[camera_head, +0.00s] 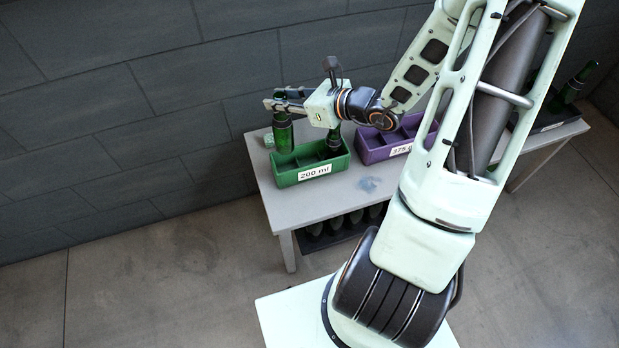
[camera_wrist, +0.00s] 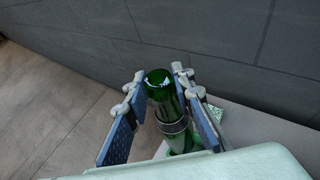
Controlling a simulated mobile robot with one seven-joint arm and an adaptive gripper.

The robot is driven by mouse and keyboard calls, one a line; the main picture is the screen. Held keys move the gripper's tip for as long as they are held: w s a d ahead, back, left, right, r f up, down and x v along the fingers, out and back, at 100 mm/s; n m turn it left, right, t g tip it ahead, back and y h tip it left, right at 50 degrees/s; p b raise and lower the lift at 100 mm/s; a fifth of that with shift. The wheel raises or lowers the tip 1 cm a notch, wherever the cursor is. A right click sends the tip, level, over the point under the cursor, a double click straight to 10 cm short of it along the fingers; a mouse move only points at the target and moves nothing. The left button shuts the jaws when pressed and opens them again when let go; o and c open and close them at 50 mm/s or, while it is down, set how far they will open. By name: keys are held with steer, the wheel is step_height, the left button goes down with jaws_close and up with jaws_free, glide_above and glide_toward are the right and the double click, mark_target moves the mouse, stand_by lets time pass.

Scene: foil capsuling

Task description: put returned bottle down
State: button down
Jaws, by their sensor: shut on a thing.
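The grey table (camera_head: 330,202) bears the green "200 ml" crate (camera_head: 284,178), with another dark green bottle (camera_head: 334,139) in it, and a purple crate (camera_head: 371,153). A small pale green item (camera_head: 268,141) lies beside the held bottle. The wall is close behind. Another bottle (camera_head: 577,82) stands far right.

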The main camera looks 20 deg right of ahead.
mark_target(284, 136)
steer(key=shift+n+g+y, duration=0.4)
steer(key=shift+n+y, duration=0.2)
steer(key=f+b, duration=0.2)
steer(key=b, duration=0.1)
steer(key=w+f+b, duration=0.1)
steer(key=f+b, duration=0.2)
steer(key=shift+w+d+f+b, duration=0.1)
steer(key=shift+w+d+b, duration=0.1)
steer(key=shift+b, duration=0.1)
step_height(284, 136, down, 10)
steer(key=shift+r+b, duration=0.15)
steer(key=shift+b, duration=1.1)
steer(key=shift+f, duration=0.25)
steer(key=c, duration=1.7)
jaws_free()
steer(key=shift+r, duration=0.1)
steer(key=shift+o, duration=0.2)
steer(key=shift+r, duration=0.15)
steer(key=p+v, duration=0.2)
steer(key=v, duration=1)
